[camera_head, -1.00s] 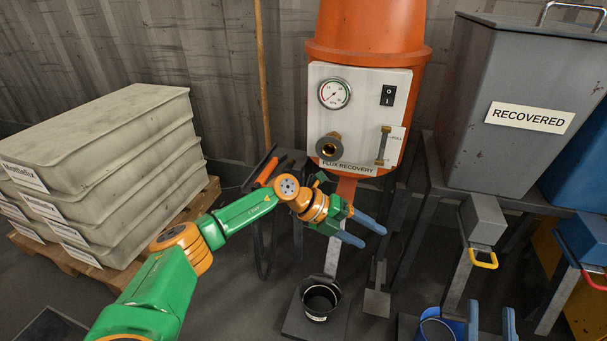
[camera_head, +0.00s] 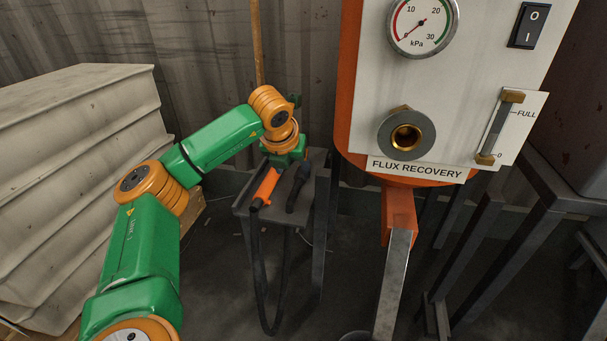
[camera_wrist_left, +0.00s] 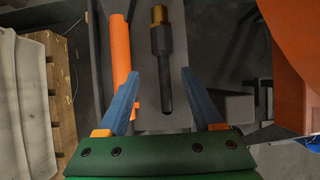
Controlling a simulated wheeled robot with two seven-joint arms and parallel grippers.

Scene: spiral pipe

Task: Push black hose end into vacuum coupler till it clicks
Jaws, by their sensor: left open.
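The black hose end (camera_wrist_left: 161,45) has a brass-coloured tip and lies on a small grey stand in the left wrist view. In the head view, it is a dark shape (camera_head: 299,186) on the stand, and a black hose hangs in a loop below. My left gripper (camera_wrist_left: 160,76) is open above the stand, with the hose end between its blue fingers in the picture and not gripped. The vacuum coupler (camera_head: 406,138), a brass socket in a grey ring, is on the white panel and empty. My right gripper is not in view.
An orange tool (camera_wrist_left: 120,50) lies left of the hose end, close to my left finger. The stand (camera_head: 318,190) is left of the orange flux recovery machine (camera_head: 350,120). Stacked grey slabs (camera_head: 80,150) are at the left. A gauge (camera_head: 421,24) is above the coupler.

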